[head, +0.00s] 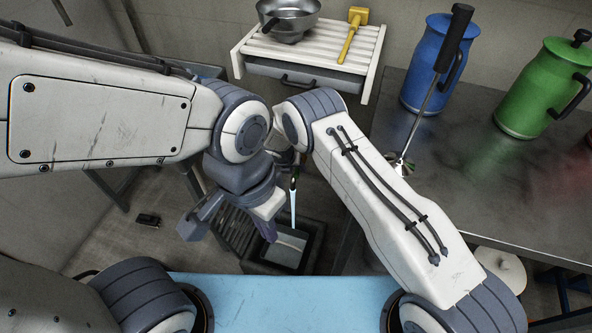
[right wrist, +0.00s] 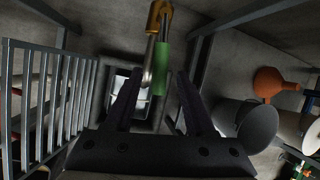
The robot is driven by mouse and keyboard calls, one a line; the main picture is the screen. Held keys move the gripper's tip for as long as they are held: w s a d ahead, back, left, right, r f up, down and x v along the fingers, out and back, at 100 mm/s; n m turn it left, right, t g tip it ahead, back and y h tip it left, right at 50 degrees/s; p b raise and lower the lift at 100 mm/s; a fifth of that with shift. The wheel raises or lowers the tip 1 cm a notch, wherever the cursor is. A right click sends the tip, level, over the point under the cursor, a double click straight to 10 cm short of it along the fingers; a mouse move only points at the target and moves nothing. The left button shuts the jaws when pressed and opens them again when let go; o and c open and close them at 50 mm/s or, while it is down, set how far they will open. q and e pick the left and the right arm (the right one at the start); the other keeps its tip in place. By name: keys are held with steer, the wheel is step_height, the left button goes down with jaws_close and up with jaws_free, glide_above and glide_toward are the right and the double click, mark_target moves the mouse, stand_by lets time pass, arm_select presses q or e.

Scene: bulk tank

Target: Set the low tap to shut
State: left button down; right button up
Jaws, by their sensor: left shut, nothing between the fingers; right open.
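The low tap (right wrist: 152,60) shows in the right wrist view as a metal pipe with an orange-brown top and a green lever (right wrist: 160,70). My right gripper (right wrist: 157,88) is open, with the green lever between the lines of its two fingers; I cannot tell whether they touch it. In the head view the tap is mostly hidden behind my arms. A thin pale stream of water (head: 293,205) falls below it into a dark basin (head: 262,267). My left gripper (head: 232,225) is shut and empty, lower and left of the stream.
A slatted white shelf (head: 376,48) holds a steel bowl (head: 290,22) and a yellow tool (head: 352,35). Metal railings (right wrist: 50,95) stand left in the wrist view.

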steer(key=shift+f, duration=0.1)
jaws_close()
stand_by(1.4)
